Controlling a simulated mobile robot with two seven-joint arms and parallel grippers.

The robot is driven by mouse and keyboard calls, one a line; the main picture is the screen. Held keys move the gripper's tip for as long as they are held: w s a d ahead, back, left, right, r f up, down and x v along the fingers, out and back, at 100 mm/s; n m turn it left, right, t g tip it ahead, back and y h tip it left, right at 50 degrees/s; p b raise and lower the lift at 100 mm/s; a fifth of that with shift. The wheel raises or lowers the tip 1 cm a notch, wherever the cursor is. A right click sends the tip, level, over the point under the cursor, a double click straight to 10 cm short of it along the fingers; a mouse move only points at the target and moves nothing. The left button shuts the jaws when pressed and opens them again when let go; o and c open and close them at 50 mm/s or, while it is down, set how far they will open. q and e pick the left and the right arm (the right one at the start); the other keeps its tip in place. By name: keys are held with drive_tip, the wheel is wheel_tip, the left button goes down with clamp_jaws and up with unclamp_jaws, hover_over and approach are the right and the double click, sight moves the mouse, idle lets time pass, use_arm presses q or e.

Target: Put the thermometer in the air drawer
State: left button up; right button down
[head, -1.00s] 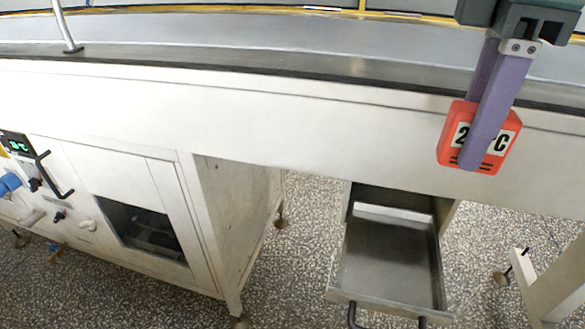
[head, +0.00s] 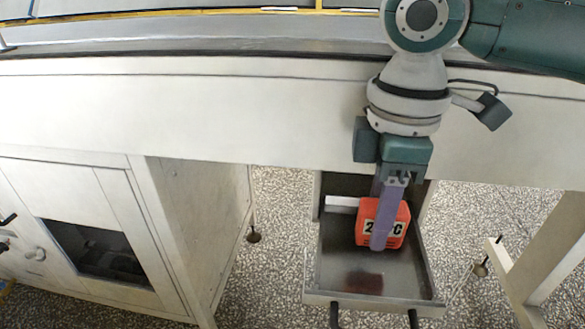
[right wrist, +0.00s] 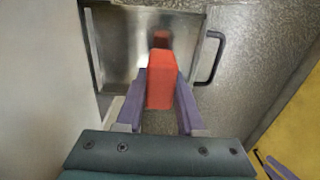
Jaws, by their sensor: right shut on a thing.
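The thermometer is an orange-red block with a white label (head: 395,228). It also shows in the right wrist view (right wrist: 160,80). My right gripper (head: 380,245) is shut on it, with purple fingers on both sides. The air drawer (head: 312,285) is an open grey metal drawer under the white machine body. In the head view the thermometer is over the drawer's inside, and a reddish reflection shows on the drawer floor below it. The drawer also shows in the right wrist view (right wrist: 115,50). My left gripper is not in view.
The drawer has a dark handle (head: 372,314) at its front, also in the right wrist view (right wrist: 212,58). A white strip (head: 341,202) lies at the drawer's back. A white cabinet (head: 110,215) stands to the left and a machine leg (head: 535,250) to the right.

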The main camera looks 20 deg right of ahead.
wheel_tip(320, 180, down, 4)
drive_tip(key=shift+f+b, duration=0.15)
drive_tip(key=shift+b, duration=0.6)
drive_tip(key=c, duration=0.5)
unclamp_jaws()
wheel_tip(320, 180, up, 12)
drive_tip(key=p, duration=0.4)
